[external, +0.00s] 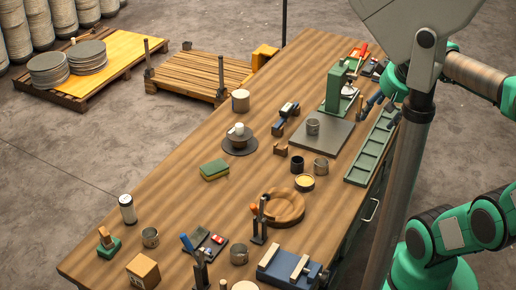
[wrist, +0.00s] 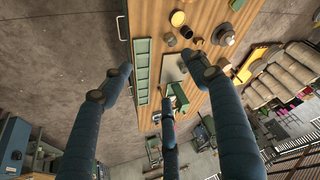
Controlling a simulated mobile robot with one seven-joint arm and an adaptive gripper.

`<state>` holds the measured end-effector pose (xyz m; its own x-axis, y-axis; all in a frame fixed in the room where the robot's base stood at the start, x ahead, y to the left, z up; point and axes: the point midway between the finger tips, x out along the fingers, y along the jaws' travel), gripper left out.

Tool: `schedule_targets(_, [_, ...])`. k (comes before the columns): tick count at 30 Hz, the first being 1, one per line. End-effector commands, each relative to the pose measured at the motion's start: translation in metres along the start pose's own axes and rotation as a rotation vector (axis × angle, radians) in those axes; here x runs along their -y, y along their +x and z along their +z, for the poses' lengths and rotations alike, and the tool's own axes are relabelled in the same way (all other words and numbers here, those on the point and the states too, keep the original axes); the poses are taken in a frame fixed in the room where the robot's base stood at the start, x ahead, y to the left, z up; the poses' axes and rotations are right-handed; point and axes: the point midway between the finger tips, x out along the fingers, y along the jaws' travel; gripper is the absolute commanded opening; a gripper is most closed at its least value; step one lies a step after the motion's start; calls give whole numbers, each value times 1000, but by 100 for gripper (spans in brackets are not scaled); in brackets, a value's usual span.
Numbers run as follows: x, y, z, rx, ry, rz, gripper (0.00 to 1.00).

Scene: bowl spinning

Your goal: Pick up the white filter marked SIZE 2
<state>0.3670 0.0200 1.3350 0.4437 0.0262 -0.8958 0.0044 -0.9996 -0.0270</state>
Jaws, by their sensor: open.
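The table (wrist: 150,25) lies well beyond the fingertips.
Near the cylinder are a green-based block (external: 109,243), a metal cup (external: 150,238) and a cardboard box (external: 143,271). A wooden ring-shaped dish (external: 285,207), a green sponge (external: 214,170) and a green press (external: 337,88) stand farther along. The table between cylinder and sponge is clear.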

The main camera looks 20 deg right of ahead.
Motion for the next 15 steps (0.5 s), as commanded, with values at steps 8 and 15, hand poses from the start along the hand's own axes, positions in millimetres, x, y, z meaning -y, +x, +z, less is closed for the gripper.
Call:
schedule_targets(8, [36, 2, -63, 49, 7, -30, 60])
schedule_targets(15, [75, 12, -113, 89, 15, -50, 60])
